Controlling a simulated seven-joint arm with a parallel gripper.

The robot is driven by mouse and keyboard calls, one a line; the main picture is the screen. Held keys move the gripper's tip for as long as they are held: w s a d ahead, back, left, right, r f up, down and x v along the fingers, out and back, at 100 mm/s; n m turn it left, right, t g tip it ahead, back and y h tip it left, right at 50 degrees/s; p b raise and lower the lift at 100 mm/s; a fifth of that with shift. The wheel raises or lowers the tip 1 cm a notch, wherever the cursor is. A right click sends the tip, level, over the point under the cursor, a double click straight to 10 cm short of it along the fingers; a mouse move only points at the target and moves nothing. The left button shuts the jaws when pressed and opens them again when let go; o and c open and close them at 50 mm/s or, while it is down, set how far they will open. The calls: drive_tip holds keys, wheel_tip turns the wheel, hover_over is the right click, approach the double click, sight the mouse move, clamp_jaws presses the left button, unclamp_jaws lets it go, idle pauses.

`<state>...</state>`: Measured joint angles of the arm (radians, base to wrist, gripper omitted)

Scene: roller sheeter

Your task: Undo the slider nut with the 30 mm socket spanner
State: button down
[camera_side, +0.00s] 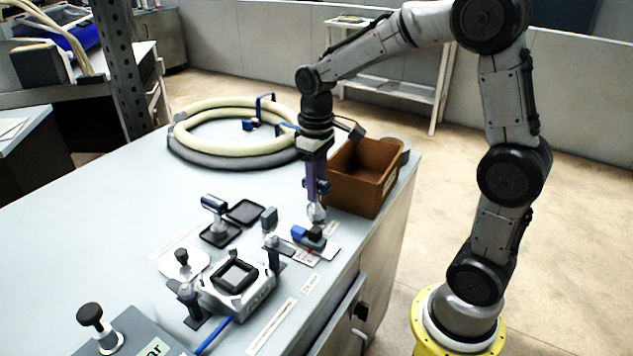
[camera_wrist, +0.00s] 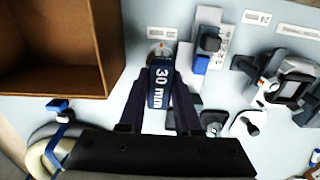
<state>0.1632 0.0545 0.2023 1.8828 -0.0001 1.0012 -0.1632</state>
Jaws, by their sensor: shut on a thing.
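My gripper (camera_side: 317,190) points down over the right part of the bench, next to the brown box. In the wrist view my gripper (camera_wrist: 160,100) is shut on the dark blue socket spanner (camera_wrist: 160,84), which has "30 mm" in white on it. In the side view, a pale metal piece (camera_side: 317,213) shows below the fingers, just above a small black and blue block (camera_side: 314,240). I cannot tell whether they touch. I cannot pick out the slider nut with certainty.
The open brown box (camera_side: 362,178) stands close to the right of my gripper. A coiled cream hose (camera_side: 200,108) lies behind. A grey fixture with a black square (camera_side: 237,275), a black-knobbed part (camera_side: 90,315) and other small stands occupy the front. The bench's left side is clear.

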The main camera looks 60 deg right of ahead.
drive_tip(key=shift+f, duration=0.75)
idle(0.4)
drive_tip(key=n, duration=0.3)
drive_tip(key=shift+n, duration=0.3)
drive_tip(key=n, duration=0.3)
drive_tip(key=shift+n, duration=0.3)
drive_tip(key=shift+n, duration=0.3)
drive_tip(key=n, duration=0.3)
